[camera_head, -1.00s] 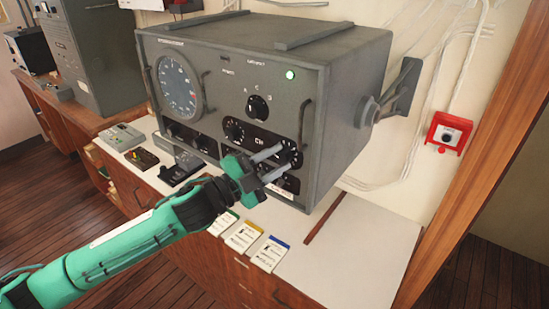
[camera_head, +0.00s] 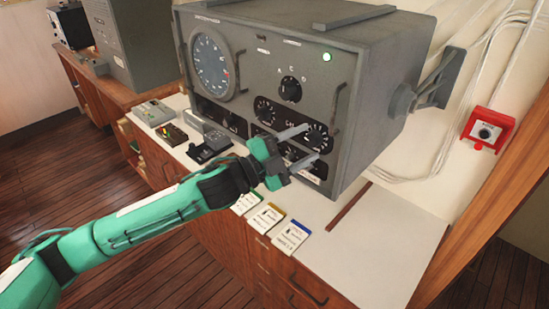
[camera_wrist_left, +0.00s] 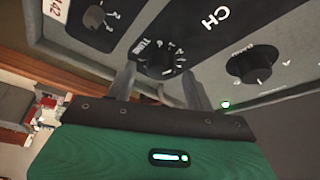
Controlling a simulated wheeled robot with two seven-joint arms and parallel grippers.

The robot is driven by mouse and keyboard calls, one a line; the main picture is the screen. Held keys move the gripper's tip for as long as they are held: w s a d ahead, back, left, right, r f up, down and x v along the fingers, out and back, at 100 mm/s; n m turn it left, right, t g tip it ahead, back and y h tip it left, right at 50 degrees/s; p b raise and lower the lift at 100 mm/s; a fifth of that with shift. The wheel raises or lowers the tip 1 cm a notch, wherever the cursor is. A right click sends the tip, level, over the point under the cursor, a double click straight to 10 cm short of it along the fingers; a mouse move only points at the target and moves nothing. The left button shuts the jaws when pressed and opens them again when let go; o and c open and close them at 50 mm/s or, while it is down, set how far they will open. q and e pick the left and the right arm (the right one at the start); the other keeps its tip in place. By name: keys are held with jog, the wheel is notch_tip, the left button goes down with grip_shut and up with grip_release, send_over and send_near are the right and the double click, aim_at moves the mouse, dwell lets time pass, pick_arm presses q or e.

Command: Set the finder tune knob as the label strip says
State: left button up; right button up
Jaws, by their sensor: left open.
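The finder is a grey box (camera_head: 290,60) with a round dial (camera_head: 211,64) and a green lamp. Its tune knob (camera_head: 317,137) is at the lower right of the front; in the left wrist view the black knob (camera_wrist_left: 158,64) has TUNE and numbers around it. My left gripper (camera_head: 311,143) is open, with one finger above and left of the knob and one below it. In the wrist view, its fingers (camera_wrist_left: 160,85) stand on either side of the knob, with gaps.
Handles, including the right one (camera_head: 336,110), stick out from the front. Three cards, one blue-topped (camera_head: 291,237), lie on the counter below. A red wall box (camera_head: 488,130) is at right.

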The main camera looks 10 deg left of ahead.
pick_arm(q)
jog(key=b+v, duration=0.5)
jog(key=v, duration=0.8)
jog(key=shift+b, duration=0.4)
